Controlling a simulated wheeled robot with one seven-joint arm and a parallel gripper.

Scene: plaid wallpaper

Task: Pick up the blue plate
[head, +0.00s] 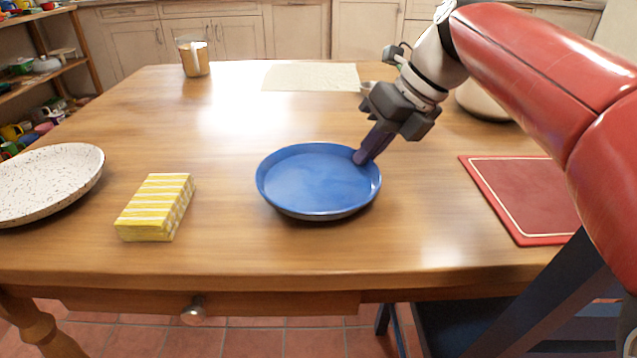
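The blue plate (315,181) is round with a raised rim and sits flat on the wooden table, near the middle of the head view. My gripper (363,158) reaches down from the upper right to the plate's right rim. Its dark fingertips overlap the far right part of the rim in the picture. The fingers appear as nearly one shape from this side, so I cannot tell the gap between them or whether the rim lies between them.
On the wooden table (225,236) are a yellow striped napkin pack (157,207), a speckled white dish (45,182) at the left, a red cutting board (520,195) at the right, a glass (194,58) and a pale mat (311,77) at the back. Bare table surrounds the plate.

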